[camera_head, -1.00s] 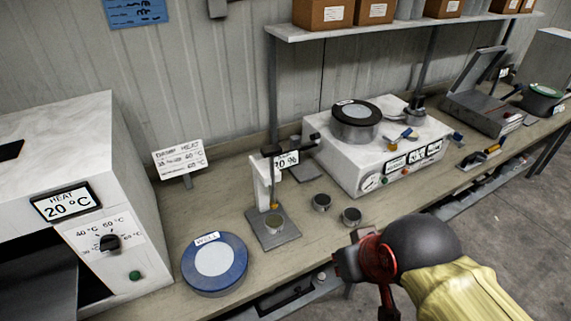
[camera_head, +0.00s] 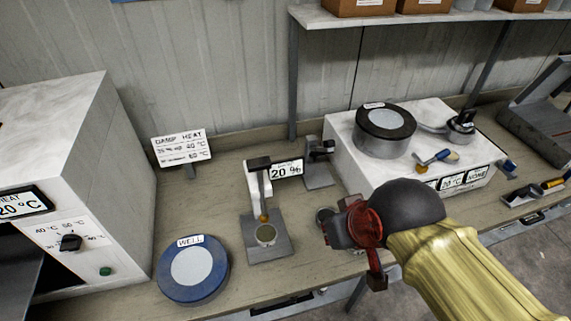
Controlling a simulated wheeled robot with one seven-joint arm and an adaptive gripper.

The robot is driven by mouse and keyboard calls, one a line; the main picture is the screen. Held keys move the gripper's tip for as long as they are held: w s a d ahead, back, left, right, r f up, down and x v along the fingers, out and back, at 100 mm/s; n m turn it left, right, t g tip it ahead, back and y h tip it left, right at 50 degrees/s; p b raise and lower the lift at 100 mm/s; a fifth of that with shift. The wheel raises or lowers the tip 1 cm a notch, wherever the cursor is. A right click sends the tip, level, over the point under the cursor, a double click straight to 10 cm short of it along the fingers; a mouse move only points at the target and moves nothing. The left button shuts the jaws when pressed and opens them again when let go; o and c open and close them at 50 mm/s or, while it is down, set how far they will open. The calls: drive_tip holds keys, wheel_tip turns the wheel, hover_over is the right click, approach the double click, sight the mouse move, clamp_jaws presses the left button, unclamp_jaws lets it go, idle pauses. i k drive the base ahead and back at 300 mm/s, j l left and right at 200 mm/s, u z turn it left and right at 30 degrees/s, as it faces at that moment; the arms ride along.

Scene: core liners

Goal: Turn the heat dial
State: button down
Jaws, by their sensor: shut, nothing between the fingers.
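The heat dial (camera_head: 69,242) is a small black knob on the white front panel of the oven-like box (camera_head: 110,160) at the left. Temperature marks ring it, and its pointer direction is hard to make out. A display above the dial (camera_head: 22,203) reads 20 °C. A green button (camera_head: 105,271) sits below and right of the dial. My gripper (camera_head: 332,228), dark with red parts, is shut and empty. It is over the bench's front part, well to the right of the dial and apart from it, and covers part of a small round tin.
A blue round container marked WELL (camera_head: 194,268) and a small press-like stand (camera_head: 266,235) stand between the dial and my gripper. A damp heat sign (camera_head: 182,147) is behind them. A white instrument box (camera_head: 345,135) with a round pot stands at the right, under a shelf (camera_head: 330,17).

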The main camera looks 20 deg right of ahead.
sight(70, 243)
drive_tip(key=u, duration=1.55)
